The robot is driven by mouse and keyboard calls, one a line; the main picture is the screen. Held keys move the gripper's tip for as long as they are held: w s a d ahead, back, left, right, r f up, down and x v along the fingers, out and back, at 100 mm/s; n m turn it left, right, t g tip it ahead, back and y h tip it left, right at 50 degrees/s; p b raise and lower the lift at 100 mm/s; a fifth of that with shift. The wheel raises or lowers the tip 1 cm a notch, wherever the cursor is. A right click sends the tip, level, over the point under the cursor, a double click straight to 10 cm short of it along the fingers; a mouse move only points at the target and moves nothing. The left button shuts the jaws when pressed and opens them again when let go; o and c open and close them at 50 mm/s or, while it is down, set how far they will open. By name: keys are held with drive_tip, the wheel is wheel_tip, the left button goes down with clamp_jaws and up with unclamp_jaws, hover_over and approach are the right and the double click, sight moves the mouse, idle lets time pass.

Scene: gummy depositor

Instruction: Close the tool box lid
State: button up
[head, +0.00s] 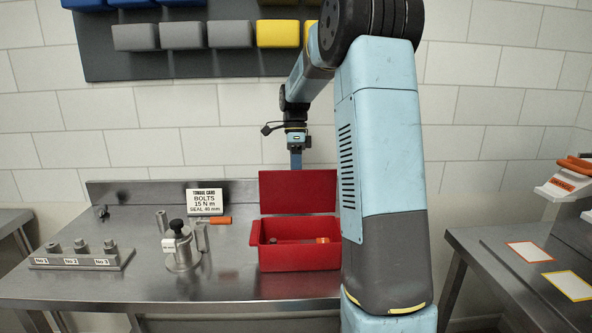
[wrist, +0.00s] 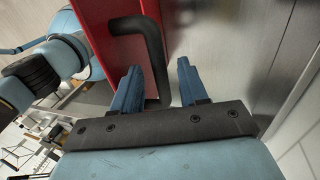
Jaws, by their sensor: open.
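The red tool box (head: 298,258) stands on the metal bench with its lid (head: 297,192) raised upright at the back. Orange and grey items lie inside the box. My gripper (head: 296,165) is above and behind the top edge of the lid in the head view. In the wrist view my gripper (wrist: 158,75) is open, its two blue fingers apart with nothing held between them. My arm hides the right end of the box.
A block with several labelled bolts (head: 82,262) is at far left. Another table (head: 490,262) is at right. Bins hang on the wall above.

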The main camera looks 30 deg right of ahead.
clamp_jaws()
idle(0.6)
